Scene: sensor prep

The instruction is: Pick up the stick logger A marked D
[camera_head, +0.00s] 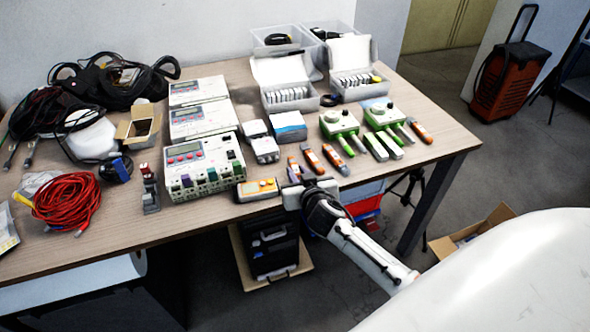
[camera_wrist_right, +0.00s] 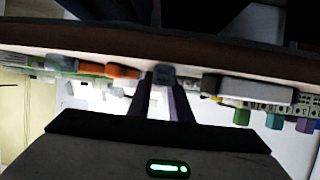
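Several orange-and-grey stick loggers lie on the table. One (camera_head: 293,166) lies just beyond my right gripper, with two more, a middle one (camera_head: 312,159) and a right one (camera_head: 335,159), beside it. Another stick logger (camera_head: 420,131) lies far right. Their letters are too small to read. My right gripper (camera_head: 298,185) is low at the table's front edge. In the right wrist view its fingers (camera_wrist_right: 162,88) stand apart, with a grey stick end (camera_wrist_right: 163,74) just beyond or between the tips. I see no grip on it. My left gripper is not in view.
A yellow-orange handheld meter (camera_head: 256,190) lies close left of the right gripper. White control boxes (camera_head: 201,164) stand further left. Green devices (camera_head: 340,123) and clear bins (camera_head: 285,97) stand behind. A red cable coil (camera_head: 67,201) lies at left.

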